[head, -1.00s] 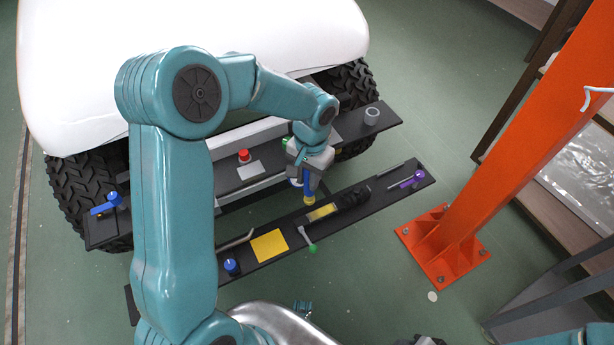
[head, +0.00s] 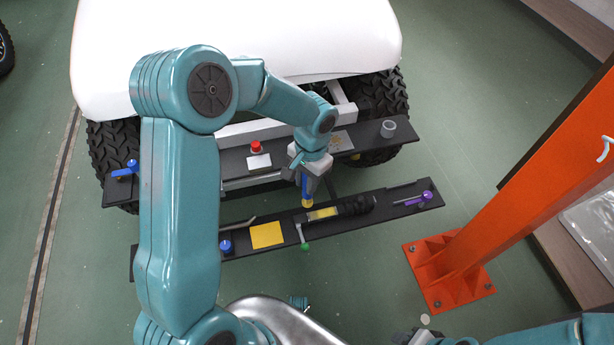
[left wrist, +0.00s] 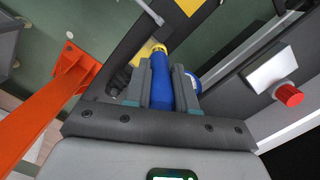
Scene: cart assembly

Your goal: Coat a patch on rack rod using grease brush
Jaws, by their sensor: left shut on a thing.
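My left gripper (head: 304,176) is shut on the grease brush (head: 305,188), which has a blue handle and a yellow lower end. It points down just behind the rack rod (head: 323,213), a pale yellowish bar beside a black ribbed boot on the front dark shelf. I cannot tell whether the brush touches the rod. In the left wrist view the blue handle (left wrist: 162,85) sits between the fingers, its yellow end (left wrist: 150,50) beyond them; the bristles are hidden. My right gripper (head: 420,338) is cut off at the bottom edge, its jaws unclear.
The front shelf (head: 400,211) also carries a yellow pad (head: 267,235), a green-knobbed lever (head: 305,246), a blue knob (head: 226,246) and a purple-handled tool (head: 427,197). The rear shelf holds a red button (head: 256,147) and grey ring (head: 388,129). An orange post (head: 520,200) stands right.

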